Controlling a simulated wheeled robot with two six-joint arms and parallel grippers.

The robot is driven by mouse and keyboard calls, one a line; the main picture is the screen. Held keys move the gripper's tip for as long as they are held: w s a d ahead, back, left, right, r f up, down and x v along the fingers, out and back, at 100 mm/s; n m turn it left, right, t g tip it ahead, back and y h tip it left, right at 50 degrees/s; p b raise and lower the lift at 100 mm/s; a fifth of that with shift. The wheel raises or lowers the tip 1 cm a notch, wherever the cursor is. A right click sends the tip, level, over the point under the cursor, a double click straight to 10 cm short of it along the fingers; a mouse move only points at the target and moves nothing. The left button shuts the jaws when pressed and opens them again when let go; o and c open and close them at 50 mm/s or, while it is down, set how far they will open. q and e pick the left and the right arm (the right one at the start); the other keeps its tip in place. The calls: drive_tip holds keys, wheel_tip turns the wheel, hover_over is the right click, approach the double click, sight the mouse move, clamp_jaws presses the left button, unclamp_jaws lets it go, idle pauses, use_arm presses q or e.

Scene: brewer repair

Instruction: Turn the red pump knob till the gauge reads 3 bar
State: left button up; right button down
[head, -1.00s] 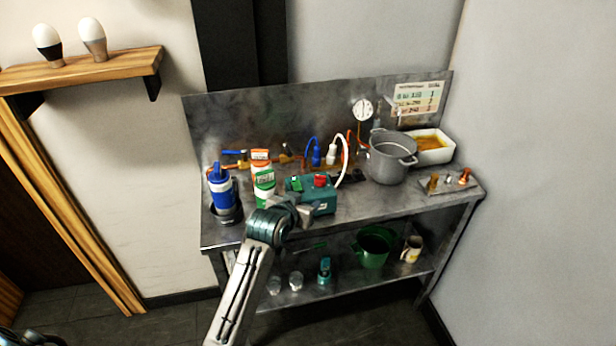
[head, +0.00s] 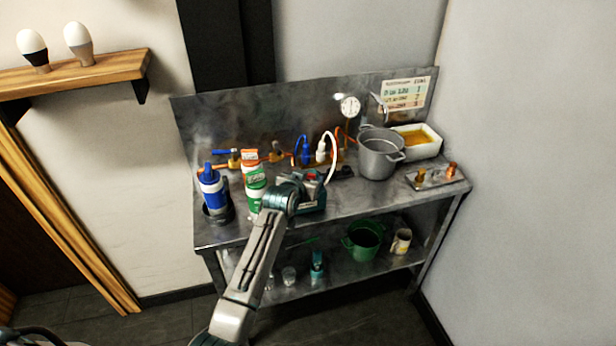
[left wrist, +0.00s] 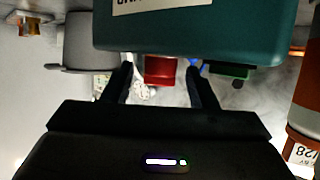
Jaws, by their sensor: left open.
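The teal pump (head: 314,203) stands on the steel bench, mostly hidden behind my left arm in the head view. Its red knob (head: 311,177) shows just beyond my left gripper (head: 302,184). In the left wrist view the pump body (left wrist: 200,30) fills the top, and the red knob (left wrist: 162,71) lies between the two open fingers of my left gripper (left wrist: 159,82), with gaps on both sides. A green part (left wrist: 230,71) sits outside the right finger. The round white gauge (head: 350,106) is on the back panel; its reading is too small to tell. My right gripper is not in view.
A white-and-green bottle (head: 255,182) and a blue bottle (head: 212,190) stand left of the pump. A grey pot (head: 379,155), a white tray (head: 432,147) and a plate with copper fittings (head: 420,184) are to the right. Hoses rise behind the pump.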

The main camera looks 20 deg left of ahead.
use_arm(q)
drive_tip(key=shift+w+f, duration=0.1)
drive_tip(key=shift+w, duration=0.05)
drive_tip(key=c, duration=1)
drive_tip(key=shift+o, duration=0.2)
drive_tip(key=shift+d+n+y+p, duration=0.15)
drive_tip(key=shift+n+y+p, duration=0.25)
drive_tip(key=shift+y+p, duration=0.1)
drive_tip(key=shift+n+y, duration=0.3)
drive_tip(key=shift+y, duration=0.1)
drive_tip(key=shift+d+f+n+y+b, duration=0.1)
drive_tip(key=shift+n+y+b, duration=0.3)
drive_tip(key=shift+n+y, duration=0.4)
drive_tip(key=shift+y, duration=0.1)
